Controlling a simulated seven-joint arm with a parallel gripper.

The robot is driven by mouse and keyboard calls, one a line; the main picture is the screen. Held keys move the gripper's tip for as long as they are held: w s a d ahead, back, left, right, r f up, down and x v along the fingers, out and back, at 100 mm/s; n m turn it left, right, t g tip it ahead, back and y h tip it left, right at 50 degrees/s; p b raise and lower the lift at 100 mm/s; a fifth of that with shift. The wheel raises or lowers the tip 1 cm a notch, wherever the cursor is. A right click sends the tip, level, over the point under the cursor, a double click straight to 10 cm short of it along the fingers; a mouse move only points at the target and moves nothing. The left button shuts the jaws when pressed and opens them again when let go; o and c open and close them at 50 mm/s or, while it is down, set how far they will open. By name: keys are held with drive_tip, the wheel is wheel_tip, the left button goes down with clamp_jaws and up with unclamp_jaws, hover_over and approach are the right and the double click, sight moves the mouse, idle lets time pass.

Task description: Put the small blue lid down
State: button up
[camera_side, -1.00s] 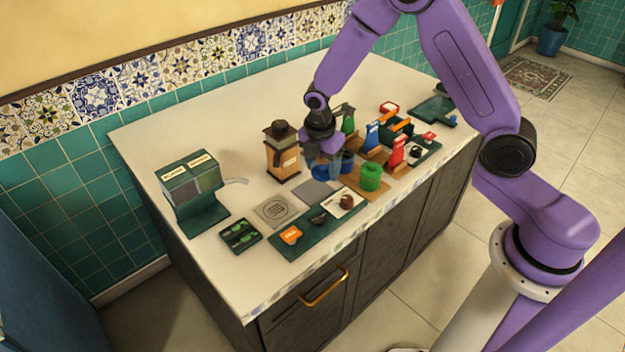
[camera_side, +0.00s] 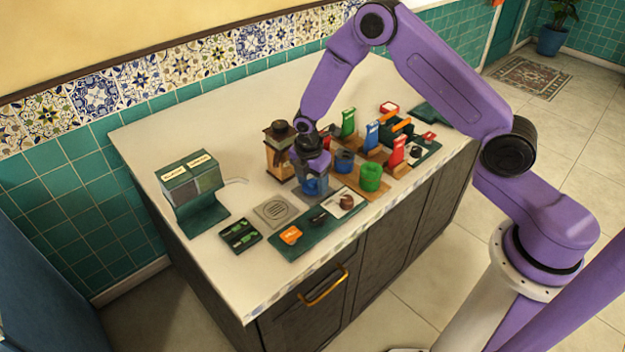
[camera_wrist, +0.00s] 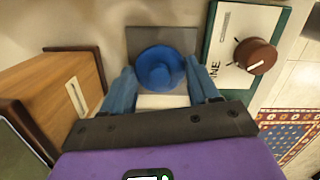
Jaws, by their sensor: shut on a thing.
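The small blue lid (camera_side: 313,187) is between the fingers of my gripper (camera_side: 312,178). In the wrist view the round lid (camera_wrist: 160,66), with a knob on top, sits between the two blue fingertips of my gripper (camera_wrist: 161,82). A grey square pad (camera_wrist: 150,36) lies beneath and behind the lid in that view. I cannot tell whether the lid touches the pad. A blue canister (camera_side: 344,161) stands to the right of my gripper in the side view.
A wooden box-shaped grinder (camera_side: 279,157) stands close on the left of my gripper. A green canister (camera_side: 370,178) is to the right. A green mat with a brown knob (camera_wrist: 256,56) lies beside the pad. Free counter (camera_side: 235,125) lies at the back left.

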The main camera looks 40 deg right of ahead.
sight(309, 189)
drive_tip(key=shift+f, duration=0.2)
drive_tip(key=o, duration=1)
drive_tip(key=shift+s, duration=0.1)
drive_tip(key=shift+r, duration=0.1)
wheel_tip(309, 189, up, 12)
drive_tip(key=a, duration=0.1)
drive_tip(key=s+a+r+m, duration=0.2)
drive_tip(key=s+a+r, duration=0.15)
drive_tip(key=s, duration=0.25)
drive_tip(key=s+d+r+m, duration=0.1)
drive_tip(key=s+r+m, duration=0.1)
drive_tip(key=s, duration=0.7)
drive_tip(key=s+d+r+m+y, duration=0.1)
drive_tip(key=s+d+r, duration=0.1)
drive_tip(key=s, duration=0.7)
drive_tip(key=s+d+r+m, duration=0.2)
drive_tip(key=s+r, duration=0.1)
drive_tip(key=s, duration=0.7)
drive_tip(key=shift+d+r+m+y, duration=0.1)
drive_tip(key=shift+r+m+y, duration=0.2)
drive_tip(key=shift+y, duration=0.1)
